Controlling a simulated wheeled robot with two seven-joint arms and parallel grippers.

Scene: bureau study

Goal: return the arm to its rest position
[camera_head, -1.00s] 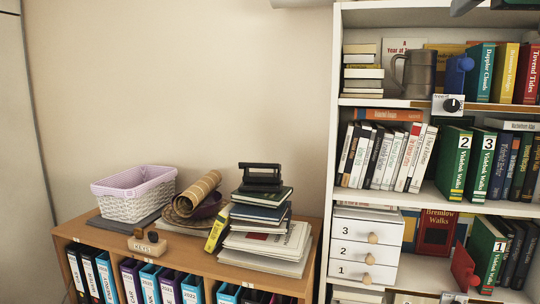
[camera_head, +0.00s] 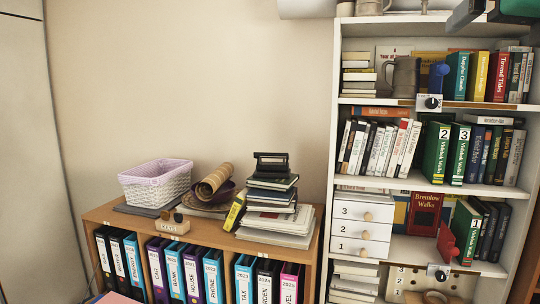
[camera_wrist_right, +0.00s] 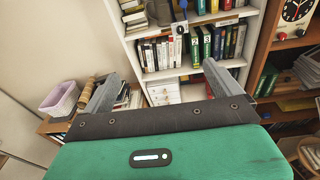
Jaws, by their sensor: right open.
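My right gripper (camera_wrist_right: 160,75) is open in the right wrist view, its two grey fingers spread wide with nothing between them. Its green body fills the bottom of that view. In the head view, part of my right gripper (camera_head: 467,14) shows at the top right corner, in front of the upper part of the white bookshelf (camera_head: 336,120). Whether it touches the shelf I cannot tell; it looks apart from it. My left gripper is not in view.
The bookshelf holds books, a mug (camera_head: 403,78) and small drawers (camera_head: 361,230). Bare wall lies above the cabinet.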

